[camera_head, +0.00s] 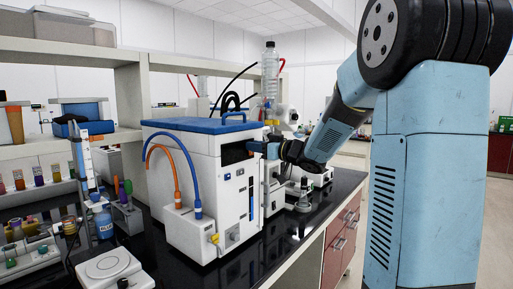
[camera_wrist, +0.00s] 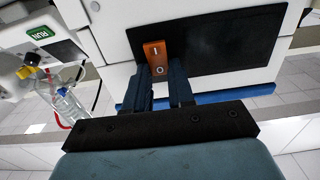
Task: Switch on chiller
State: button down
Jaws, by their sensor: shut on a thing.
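The chiller (camera_head: 185,160) is a white box with a blue lid, standing on the black bench in the head view. In the wrist view, its dark panel (camera_wrist: 225,48) carries an orange rocker switch (camera_wrist: 155,50) marked I and O. My gripper (camera_wrist: 161,72) reaches the panel, its two dark fingers on either side of the switch's lower part and shut on it. The O end lies between the fingertips. I cannot tell which way the rocker is tilted. In the head view, my gripper (camera_head: 257,147) is at the chiller's upper front, hiding the switch.
Blue and orange hoses (camera_head: 183,170) loop down the chiller's side. A balance (camera_head: 108,268) and vial racks (camera_head: 35,195) stand at left. Other equipment and a clear bottle (camera_head: 270,72) are behind my gripper. In the wrist view, a green RUN label (camera_wrist: 41,33) is at upper left.

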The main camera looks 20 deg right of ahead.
jog(key=shift+s+d+f+t+y, duration=0.1)
jog(key=shift+f+t+y, duration=0.1)
jog(key=shift+t+y, duration=0.35)
jog(key=shift+f+t+y, duration=0.15)
jog(key=shift+t+y, duration=0.2)
jog(key=shift+t, duration=0.3)
jog(key=c, duration=1)
grip_release()
jog(key=shift+o, duration=0.2)
jog(key=v, duration=1.4)
